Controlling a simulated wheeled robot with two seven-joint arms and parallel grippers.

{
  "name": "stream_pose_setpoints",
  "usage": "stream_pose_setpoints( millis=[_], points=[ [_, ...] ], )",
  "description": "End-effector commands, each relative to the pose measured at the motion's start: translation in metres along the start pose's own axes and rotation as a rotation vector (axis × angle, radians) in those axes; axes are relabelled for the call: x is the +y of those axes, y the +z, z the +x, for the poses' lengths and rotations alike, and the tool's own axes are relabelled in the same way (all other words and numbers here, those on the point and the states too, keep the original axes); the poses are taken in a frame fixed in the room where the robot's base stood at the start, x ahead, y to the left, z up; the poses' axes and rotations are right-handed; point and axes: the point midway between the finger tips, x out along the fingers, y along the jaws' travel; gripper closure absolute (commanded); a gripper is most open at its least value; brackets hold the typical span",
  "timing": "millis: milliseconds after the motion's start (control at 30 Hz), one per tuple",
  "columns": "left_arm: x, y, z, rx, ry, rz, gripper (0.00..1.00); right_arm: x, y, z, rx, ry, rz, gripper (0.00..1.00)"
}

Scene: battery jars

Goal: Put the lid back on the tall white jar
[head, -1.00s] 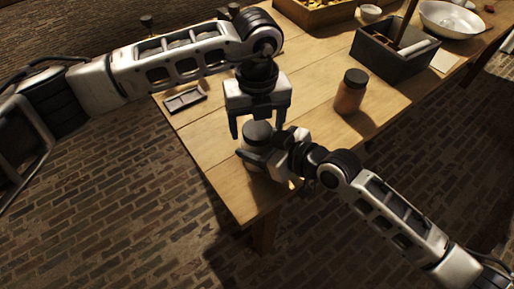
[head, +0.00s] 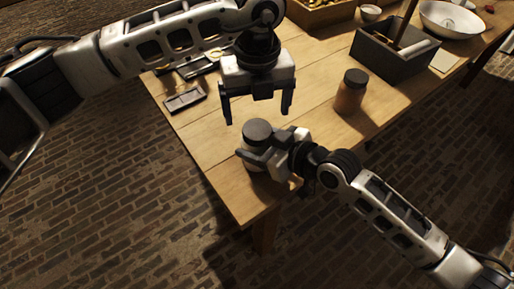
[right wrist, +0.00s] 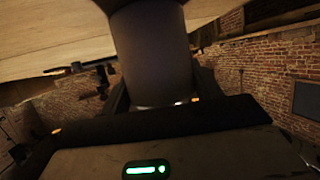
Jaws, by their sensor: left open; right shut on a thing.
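The white jar (head: 257,168) stands upright near the front corner of the table. A dark round lid (head: 257,131) sits on its top; whether it is fully seated I cannot tell. My right gripper (head: 264,155) is shut around the jar's body from the right. In the right wrist view the jar (right wrist: 155,55) shows as a shaded cylinder between the fingers. My left gripper (head: 257,112) is open and empty, pointing down above the lid, with its fingers apart from it.
A brown jar with a dark lid (head: 350,92) stands to the right. A dark box (head: 390,62), a white bowl (head: 450,20) and a wooden tray (head: 318,14) are farther back. A small dark tray (head: 185,98) lies at the left edge. The table (head: 310,85) between is clear.

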Motion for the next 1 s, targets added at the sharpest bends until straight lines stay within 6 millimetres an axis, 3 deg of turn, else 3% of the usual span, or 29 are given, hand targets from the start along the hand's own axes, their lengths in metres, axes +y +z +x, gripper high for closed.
stream_pose_setpoints(
  millis=[367, 800, 1000],
  points=[
    [0.000, 0.000, -0.006, -0.002, -0.001, 0.000, 0.00, 0.000, -0.001, 0.000, 0.001, 0.000, 0.000, 1.00],
    [0.000, 0.001, -0.091, -0.003, -0.001, -0.001, 0.00, 0.000, 0.000, 0.000, 0.001, 0.000, 0.000, 1.00],
    [0.000, 0.000, -0.115, -0.001, 0.000, 0.000, 0.00, 0.000, 0.000, 0.000, 0.001, 0.000, 0.000, 1.00]
  ],
)
